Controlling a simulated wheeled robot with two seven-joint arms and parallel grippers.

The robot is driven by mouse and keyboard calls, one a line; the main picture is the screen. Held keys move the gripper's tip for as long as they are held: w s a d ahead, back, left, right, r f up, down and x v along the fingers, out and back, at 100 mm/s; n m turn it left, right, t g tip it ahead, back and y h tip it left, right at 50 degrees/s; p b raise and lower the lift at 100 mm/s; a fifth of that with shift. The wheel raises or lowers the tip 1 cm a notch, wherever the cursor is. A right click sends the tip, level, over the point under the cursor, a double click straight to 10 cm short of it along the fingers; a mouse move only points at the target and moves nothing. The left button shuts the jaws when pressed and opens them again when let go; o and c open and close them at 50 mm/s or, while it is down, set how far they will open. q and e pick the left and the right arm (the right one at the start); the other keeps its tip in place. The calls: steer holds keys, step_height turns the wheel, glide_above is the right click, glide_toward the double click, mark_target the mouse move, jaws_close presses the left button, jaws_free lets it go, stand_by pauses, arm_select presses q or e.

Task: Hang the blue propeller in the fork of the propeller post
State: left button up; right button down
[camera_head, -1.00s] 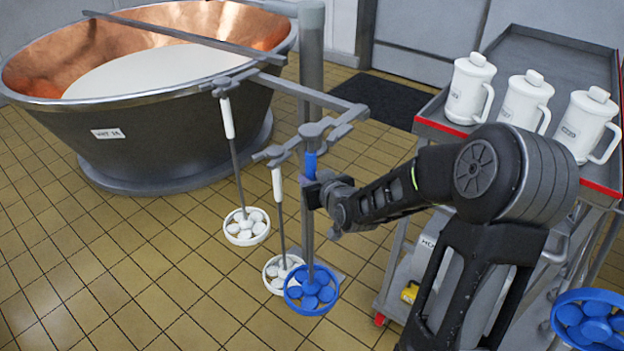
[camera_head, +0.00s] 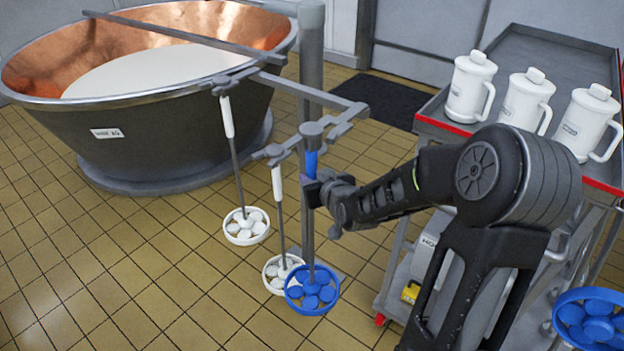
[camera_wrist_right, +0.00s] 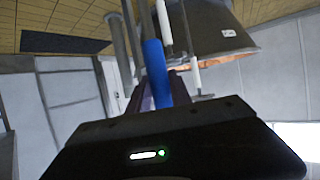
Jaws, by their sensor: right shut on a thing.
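The blue propeller (camera_head: 312,290) hangs upright, its ringed blue head low and its grey knob at the top. My right gripper (camera_head: 316,190) is shut on its blue handle, just below the knob; the handle also shows in the right wrist view (camera_wrist_right: 155,72). The propeller post (camera_head: 311,75) is a grey column with side arms ending in forks. White propellers hang in two forks (camera_head: 232,84) (camera_head: 274,153). My left gripper is out of view.
A copper-lined vat (camera_head: 150,120) of white liquid stands at the left. A red-edged trolley (camera_head: 535,50) with white jugs (camera_head: 525,100) stands at the right. Another blue propeller head (camera_head: 588,318) shows at the lower right. Tiled floor lies open at the front left.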

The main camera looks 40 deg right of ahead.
steer(key=shift+w+d+r, duration=0.1)
steer(key=shift+d+r, duration=0.05)
stand_by(0.5)
steer(key=shift+w+d, duration=0.15)
steer(key=shift+d, duration=0.2)
steer(key=shift+w+d, duration=0.1)
steer(key=shift+d, duration=0.55)
stand_by(0.5)
steer(key=shift+w+d, duration=0.25)
steer(key=shift+d, duration=0.45)
steer(key=shift+w+d, duration=0.1)
steer(key=shift+d, duration=0.2)
